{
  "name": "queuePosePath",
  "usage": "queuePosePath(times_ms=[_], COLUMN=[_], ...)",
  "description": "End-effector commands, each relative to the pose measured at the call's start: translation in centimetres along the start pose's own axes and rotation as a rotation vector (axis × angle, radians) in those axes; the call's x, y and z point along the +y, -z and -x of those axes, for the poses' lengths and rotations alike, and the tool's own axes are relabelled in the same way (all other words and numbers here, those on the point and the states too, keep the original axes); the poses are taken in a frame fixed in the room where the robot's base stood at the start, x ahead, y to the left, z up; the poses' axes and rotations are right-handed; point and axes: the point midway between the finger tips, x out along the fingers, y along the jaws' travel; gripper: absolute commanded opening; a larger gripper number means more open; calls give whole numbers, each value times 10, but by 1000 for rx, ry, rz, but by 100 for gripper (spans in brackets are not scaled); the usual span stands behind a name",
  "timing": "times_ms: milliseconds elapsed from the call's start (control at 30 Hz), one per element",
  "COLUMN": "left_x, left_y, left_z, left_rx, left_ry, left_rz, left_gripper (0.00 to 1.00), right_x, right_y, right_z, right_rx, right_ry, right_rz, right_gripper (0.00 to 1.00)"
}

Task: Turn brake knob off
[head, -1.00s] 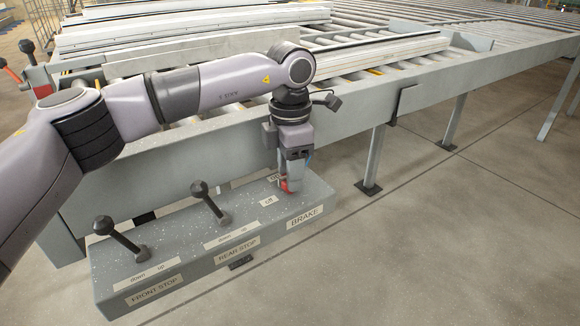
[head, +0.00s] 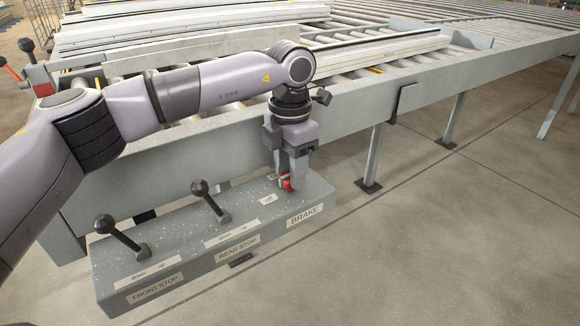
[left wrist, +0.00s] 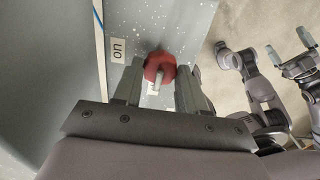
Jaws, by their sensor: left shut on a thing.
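The brake knob (head: 287,184) is red and sits on top of the grey control box (head: 180,243), at its right end above the BRAKE label (head: 304,215). An "off" label (head: 267,199) lies in front of it. My left gripper (head: 288,178) points down and is shut on the knob. In the left wrist view the red knob (left wrist: 160,66) sits between the two fingers, with a pale bar on it. The "on" label (left wrist: 117,50) is left of it there. My right gripper (left wrist: 290,47) shows small at the right of that view, its fingers apart, away from the box.
The front stop lever (head: 122,236) and rear stop lever (head: 210,201) stand on the box left of the knob. Behind is a roller conveyor (head: 430,75) with long profiles (head: 385,50). The floor at the right is clear.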

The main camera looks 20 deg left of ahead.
Motion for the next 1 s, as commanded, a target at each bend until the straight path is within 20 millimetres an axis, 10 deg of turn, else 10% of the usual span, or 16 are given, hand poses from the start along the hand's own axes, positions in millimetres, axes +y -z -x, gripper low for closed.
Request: queuePosePath(times_ms=[33,67,133,467,1000], left_x=[0,0,0,0,0], left_y=[-1,-1,-1,-1,-1], left_z=[2,2,1,4,72], left_rx=[-5,-5,-5,-3,-3], left_ry=[-1,-1,-1,-1,-1], left_rz=[2,2,2,0,0], left_gripper=[11,51,67,67,67], right_x=[0,0,0,0,0], right_y=[1,1,1,1,1], right_z=[0,0,0,0,0], right_rx=[1,1,2,2,1], right_ry=[0,0,0,1,1], right_rz=[0,0,0,0,0], right_gripper=[100,100,100,100,100])
